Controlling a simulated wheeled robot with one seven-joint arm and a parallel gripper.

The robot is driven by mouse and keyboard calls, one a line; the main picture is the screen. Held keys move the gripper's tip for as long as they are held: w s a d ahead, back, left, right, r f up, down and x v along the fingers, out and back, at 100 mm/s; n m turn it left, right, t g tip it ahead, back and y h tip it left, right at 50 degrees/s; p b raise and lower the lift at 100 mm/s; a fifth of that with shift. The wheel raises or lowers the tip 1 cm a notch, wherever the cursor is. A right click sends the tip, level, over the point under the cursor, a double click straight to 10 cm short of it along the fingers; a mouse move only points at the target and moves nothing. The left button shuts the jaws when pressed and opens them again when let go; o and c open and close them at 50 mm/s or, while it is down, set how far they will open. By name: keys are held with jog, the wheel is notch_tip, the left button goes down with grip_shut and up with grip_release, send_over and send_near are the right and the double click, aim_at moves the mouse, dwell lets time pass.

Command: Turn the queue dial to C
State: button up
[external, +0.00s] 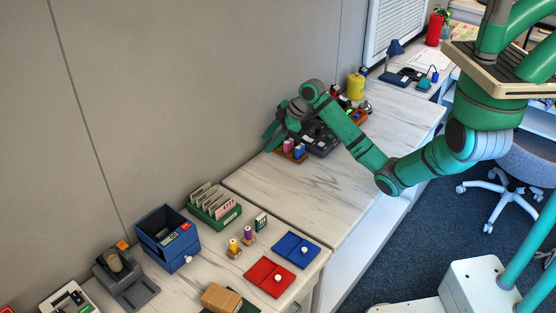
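My green and grey arm reaches left over the back of the far counter. My gripper (269,138) is at the arm's left end, close to the wall, above and left of a dark device (321,137). The gripper is small and seen from the side, so I cannot tell whether its fingers are open or shut. I see nothing clearly held. No queue dial or letter C can be made out; the arm hides part of the dark device.
A small brown rack (291,154) with pink and blue items stands beside the device. A yellow canister (356,86) and a blue lamp (392,56) stand farther back. The near counter holds a blue box (165,240) and a green file rack (214,208).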

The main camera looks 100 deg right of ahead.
jog(key=s+d+r+g, duration=0.1)
jog(key=s+d+r, duration=0.1)
jog(key=s+d, duration=0.8)
jog(key=m+g+y, duration=0.1)
jog(key=m+y, duration=0.1)
send_near(318, 128)
jog(key=x, duration=0.8)
jog(key=shift+f, duration=0.2)
grip_shut()
